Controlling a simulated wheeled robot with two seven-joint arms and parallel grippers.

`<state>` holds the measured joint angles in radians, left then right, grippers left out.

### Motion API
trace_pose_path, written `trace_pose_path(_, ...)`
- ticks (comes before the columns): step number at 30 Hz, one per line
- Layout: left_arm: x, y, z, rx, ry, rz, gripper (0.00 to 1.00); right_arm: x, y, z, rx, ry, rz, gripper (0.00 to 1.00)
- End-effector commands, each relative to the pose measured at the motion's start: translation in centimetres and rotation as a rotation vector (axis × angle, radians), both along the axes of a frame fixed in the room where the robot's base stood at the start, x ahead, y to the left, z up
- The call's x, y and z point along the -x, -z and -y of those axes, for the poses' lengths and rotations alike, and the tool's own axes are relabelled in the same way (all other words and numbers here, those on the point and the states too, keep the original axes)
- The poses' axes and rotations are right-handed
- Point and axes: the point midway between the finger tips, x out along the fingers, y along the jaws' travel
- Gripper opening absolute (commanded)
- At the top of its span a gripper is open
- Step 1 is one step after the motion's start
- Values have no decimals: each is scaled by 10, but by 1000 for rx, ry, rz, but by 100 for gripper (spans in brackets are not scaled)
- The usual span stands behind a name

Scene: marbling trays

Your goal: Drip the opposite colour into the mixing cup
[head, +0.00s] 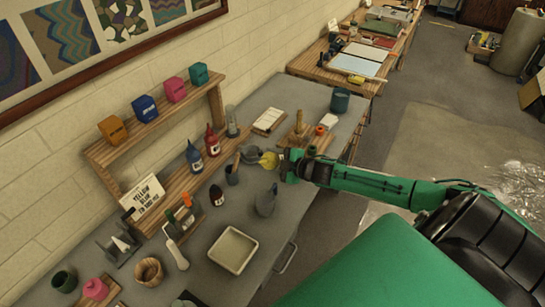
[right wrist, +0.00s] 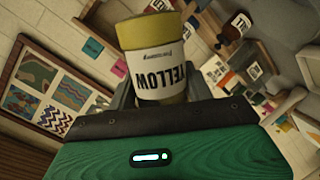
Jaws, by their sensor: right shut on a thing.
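My right gripper (head: 287,164) reaches in from the right over the grey bench and is shut on a yellow bottle (head: 269,160). In the right wrist view the yellow bottle (right wrist: 155,45) fills the jaws, its white label reading YELLOW upside down. Its nozzle is not clear. A grey vessel (head: 250,155) is just left of the yellow bottle; I cannot tell whether they touch. A dark cup (head: 232,176) with a stick in it stands further left. I cannot tell which is the mixing cup. A card (head: 144,198) includes the words YELLOW and BLUE. My left gripper is not in view.
A blue bottle (head: 193,157) and a red bottle (head: 211,141) stand on the low wooden shelf by the wall. A dark bottle (head: 216,195), a grey jug (head: 266,202) and a cream tray (head: 233,250) are on the bench. Coloured boxes line the upper shelf.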

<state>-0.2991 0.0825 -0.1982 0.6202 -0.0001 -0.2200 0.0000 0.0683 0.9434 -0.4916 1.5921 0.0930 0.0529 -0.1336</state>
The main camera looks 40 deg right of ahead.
Motion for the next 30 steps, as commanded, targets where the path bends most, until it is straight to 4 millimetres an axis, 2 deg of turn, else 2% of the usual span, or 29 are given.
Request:
trace_pose_path(11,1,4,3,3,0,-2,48,0,2,2,13,3,7,43)
trace_pose_path(14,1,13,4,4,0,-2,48,-2,8,7,88,3,38,43)
trace_pose_path(27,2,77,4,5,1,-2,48,-18,25,46,572,4,239,43)
trace_pose_path(30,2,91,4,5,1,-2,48,-16,24,40,713,3,300,43)
